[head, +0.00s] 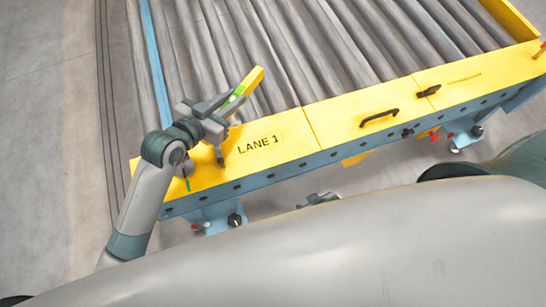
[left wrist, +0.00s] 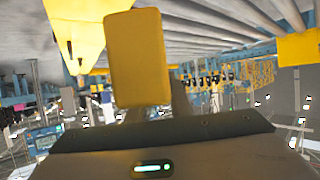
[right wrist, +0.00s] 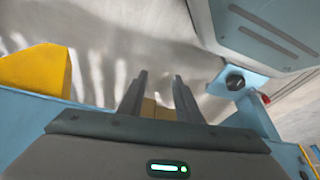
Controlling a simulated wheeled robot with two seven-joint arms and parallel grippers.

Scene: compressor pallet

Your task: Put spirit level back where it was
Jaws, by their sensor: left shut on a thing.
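The spirit level (head: 253,80) is a yellow bar with a bright green vial section. My left gripper (head: 229,104) is shut on it and holds it above the yellow LANE 1 plate (head: 210,175), near the rollers' front end. The level points up and to the right in the head view. In the left wrist view the yellow end of the level (left wrist: 138,58) stands up from the jaws. My right gripper (right wrist: 159,82) has its fingers apart with nothing between them. In the head view only a small part of it shows, low in front of the conveyor.
The roller conveyor (head: 330,45) fills the upper part of the head view. Its yellow front plate carries a black handle (head: 379,118) and a black latch (head: 428,91). A yellow side rail (head: 510,18) borders the right. Bare grey floor (head: 45,150) lies at the left.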

